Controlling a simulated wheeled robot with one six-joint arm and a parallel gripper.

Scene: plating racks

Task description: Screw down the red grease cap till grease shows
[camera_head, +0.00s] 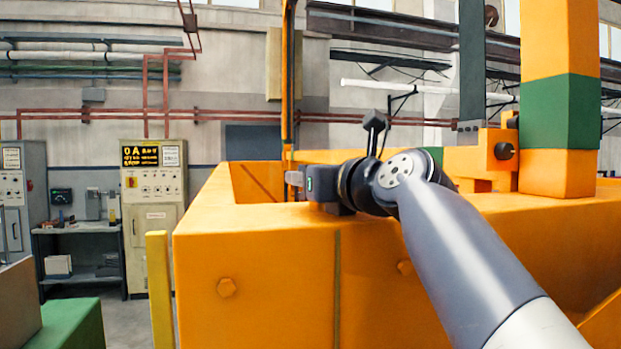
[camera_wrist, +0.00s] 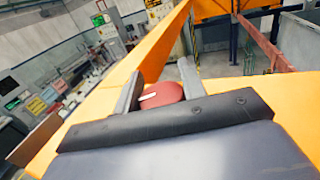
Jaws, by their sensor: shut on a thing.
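The red grease cap (camera_wrist: 161,95) shows in the wrist view between the two fingers of my gripper (camera_wrist: 158,86). It is rounded, with a short pale mark on its face. My gripper is shut on it, a finger on each side. The cap's lower part is hidden behind the gripper body, and no grease can be made out. In the head view my gripper (camera_head: 296,180) is over the top of the orange frame, at the left end of my arm. The cap cannot be seen there.
The orange frame (camera_head: 255,240) fills the middle, with bolt heads on its front. An orange and green post (camera_head: 558,110) stands at the right. A yellow post (camera_head: 160,290), a control cabinet (camera_head: 153,215) and a shelf (camera_head: 82,228) stand to the left. A green block (camera_head: 70,325) is at lower left.

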